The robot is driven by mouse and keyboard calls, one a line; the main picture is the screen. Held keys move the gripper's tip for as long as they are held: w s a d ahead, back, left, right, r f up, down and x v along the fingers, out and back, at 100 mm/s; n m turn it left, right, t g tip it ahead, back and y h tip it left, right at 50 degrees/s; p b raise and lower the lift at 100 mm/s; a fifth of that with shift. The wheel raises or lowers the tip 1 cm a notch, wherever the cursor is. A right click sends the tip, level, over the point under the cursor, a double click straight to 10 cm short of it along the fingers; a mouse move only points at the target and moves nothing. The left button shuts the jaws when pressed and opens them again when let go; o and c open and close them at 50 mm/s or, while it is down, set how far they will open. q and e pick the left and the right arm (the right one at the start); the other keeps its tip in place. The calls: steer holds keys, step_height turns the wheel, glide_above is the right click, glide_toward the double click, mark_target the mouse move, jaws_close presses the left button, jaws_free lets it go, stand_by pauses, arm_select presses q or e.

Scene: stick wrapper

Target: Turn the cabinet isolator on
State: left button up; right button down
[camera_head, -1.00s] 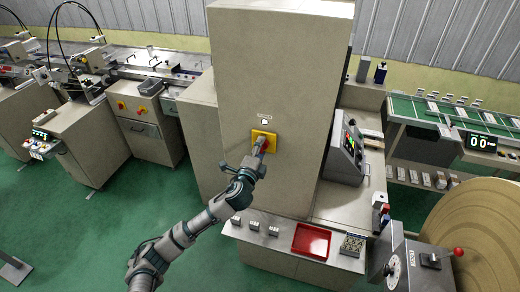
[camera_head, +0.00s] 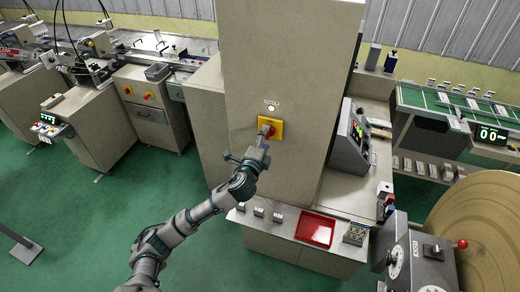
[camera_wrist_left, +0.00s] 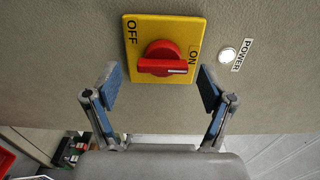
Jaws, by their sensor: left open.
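The isolator is a yellow plate (camera_head: 277,124) with a red rotary knob on the tall beige cabinet (camera_head: 290,60). In the left wrist view the plate (camera_wrist_left: 185,28) reads OFF at left and ON at right. The knob (camera_wrist_left: 160,58) has its handle lying across the picture, its white mark at the right end, near the ON label. A white round lamp (camera_wrist_left: 227,55) labelled POWER sits beside the plate. My left gripper (camera_head: 263,143) is in front of the plate. Its fingers (camera_wrist_left: 160,88) are open, either side of the knob's near edge, apart from it and empty.
A metal ledge (camera_head: 285,222) with a red tray (camera_head: 315,229) and small blocks lies below the switch. A control panel (camera_head: 352,140) stands to the right of the cabinet. A large brown roll (camera_head: 485,225) is at far right. Green floor (camera_head: 100,220) is open at left.

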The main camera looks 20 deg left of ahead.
arm_select(q)
steer(key=s, duration=1)
steer(key=shift+a, duration=0.25)
steer(key=shift+f, duration=0.15)
